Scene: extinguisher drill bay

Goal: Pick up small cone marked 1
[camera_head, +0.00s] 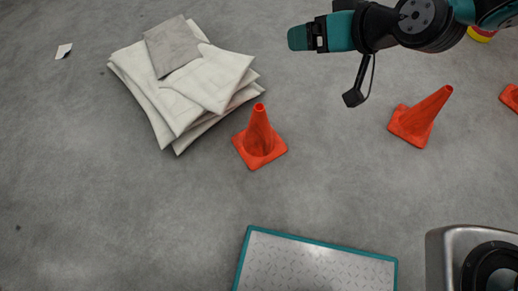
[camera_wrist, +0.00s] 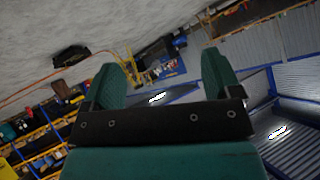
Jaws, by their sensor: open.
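Small orange cones stand on the grey floor in the head view. One cone (camera_head: 259,140) is near the middle, beside the folded cloth stack. A second cone (camera_head: 420,117) is to the right, and a third (camera_head: 511,97) is cut off by the right edge. No number can be read on any of them. My gripper (camera_head: 298,38) is at the top of the head view, apart from all the cones. In the wrist view my gripper (camera_wrist: 163,75) shows its two teal fingers spread wide, with nothing between them and no cone in sight.
Folded pale cloths (camera_head: 210,85) lie at upper left. A teal-edged plate (camera_head: 318,240) is at the bottom, with a metal-and-black unit (camera_head: 455,250) at lower right. A yellow-red object (camera_head: 481,34) shows at upper right. The wrist view shows blue-framed shelving (camera_wrist: 40,130) tilted. The left floor is mostly clear.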

